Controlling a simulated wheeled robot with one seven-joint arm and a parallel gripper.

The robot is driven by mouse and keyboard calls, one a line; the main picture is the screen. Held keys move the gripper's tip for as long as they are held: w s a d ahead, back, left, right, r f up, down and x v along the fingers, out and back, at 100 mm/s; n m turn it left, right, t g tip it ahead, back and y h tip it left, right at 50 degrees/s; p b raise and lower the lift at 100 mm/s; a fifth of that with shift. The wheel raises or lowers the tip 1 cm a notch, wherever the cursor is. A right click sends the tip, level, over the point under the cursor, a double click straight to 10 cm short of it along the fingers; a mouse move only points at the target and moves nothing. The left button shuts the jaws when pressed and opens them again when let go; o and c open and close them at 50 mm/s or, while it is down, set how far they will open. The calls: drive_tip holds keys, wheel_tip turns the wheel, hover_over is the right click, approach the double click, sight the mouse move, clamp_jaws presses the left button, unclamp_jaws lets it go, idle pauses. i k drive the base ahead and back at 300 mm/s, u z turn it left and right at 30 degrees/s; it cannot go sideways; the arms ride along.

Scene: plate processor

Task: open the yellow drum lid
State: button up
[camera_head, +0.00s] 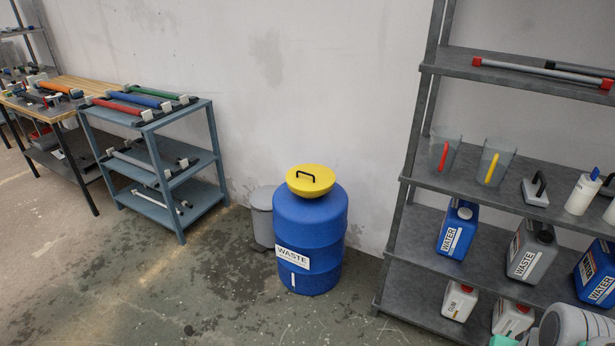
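The yellow drum lid (311,186) is a round, domed lid with a black handle (306,175) on top. It sits on the top of the blue drum (310,237), covering its opening, so the inside is hidden. The drum stands upright on the floor near the wall and carries a white WASTE label (307,259). I cannot make out my gripper's fingers in this view, and nothing is touching the lid.
A grey bin (262,215) stands behind the drum's left side. A blue-grey rack (180,207) is at left. A grey shelf (402,277) with jugs (456,229) and canisters (530,250) is close at right. The floor (200,290) in front is clear but stained.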

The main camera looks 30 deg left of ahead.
sight(306, 178)
drive_tip(key=u, duration=0.35)
drive_tip(key=i, duration=0.7)
drive_tip(key=u, duration=1)
drive_tip(key=i, duration=1.35)
drive_tip(key=u, duration=0.6)
drive_tip(key=i, duration=0.75)
drive_tip(key=u, duration=0.05)
